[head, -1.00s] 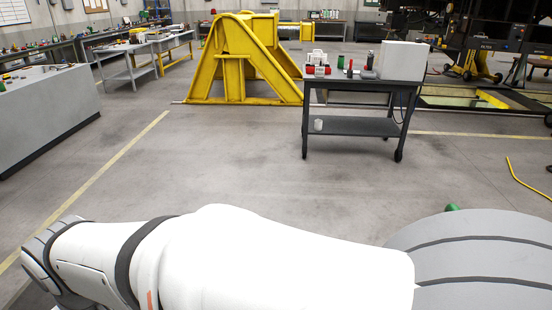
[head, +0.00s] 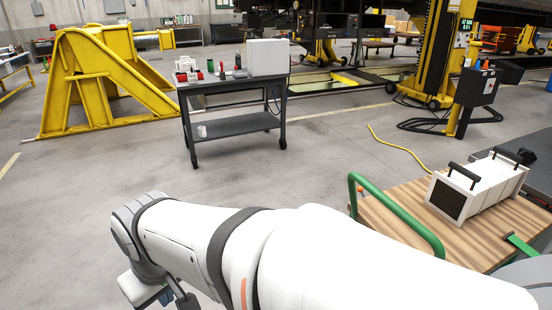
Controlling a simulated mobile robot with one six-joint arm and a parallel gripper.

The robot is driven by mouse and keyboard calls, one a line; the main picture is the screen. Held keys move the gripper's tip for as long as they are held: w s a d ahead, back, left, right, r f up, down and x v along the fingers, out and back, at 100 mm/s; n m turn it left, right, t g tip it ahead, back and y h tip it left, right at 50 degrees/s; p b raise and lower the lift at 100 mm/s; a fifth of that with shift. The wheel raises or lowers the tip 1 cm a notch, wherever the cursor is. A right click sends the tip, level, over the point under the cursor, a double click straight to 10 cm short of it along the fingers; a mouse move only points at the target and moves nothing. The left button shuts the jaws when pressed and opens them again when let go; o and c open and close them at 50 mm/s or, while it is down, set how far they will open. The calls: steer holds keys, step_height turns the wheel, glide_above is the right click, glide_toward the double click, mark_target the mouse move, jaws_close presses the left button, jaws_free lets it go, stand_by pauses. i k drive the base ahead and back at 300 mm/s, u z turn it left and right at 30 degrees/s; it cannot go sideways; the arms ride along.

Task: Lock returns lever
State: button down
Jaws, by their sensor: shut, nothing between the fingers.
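I cannot make out a returns lever in the head view. A yellow lifting column (head: 440,50) with a small lit display stands at the back right. A dark grey control box (head: 477,87) with small buttons is mounted on a yellow post in front of it. Any lever on them is too small to tell. My white arm stretches across the bottom of the head view. Its wrist end runs out of the frame at the lower left, and my gripper's fingers do not show.
A wooden-topped cart (head: 385,222) with a green handle (head: 400,218) carries a white case (head: 476,190) at right. A dark wheeled table (head: 233,125) stands mid-left, a yellow stand (head: 100,85) farther left. A yellow cable (head: 400,149) lies on the floor. The middle floor is clear.

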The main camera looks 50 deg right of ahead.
mark_target(360, 189)
steer(key=z, duration=2.35)
steer(key=i, duration=1)
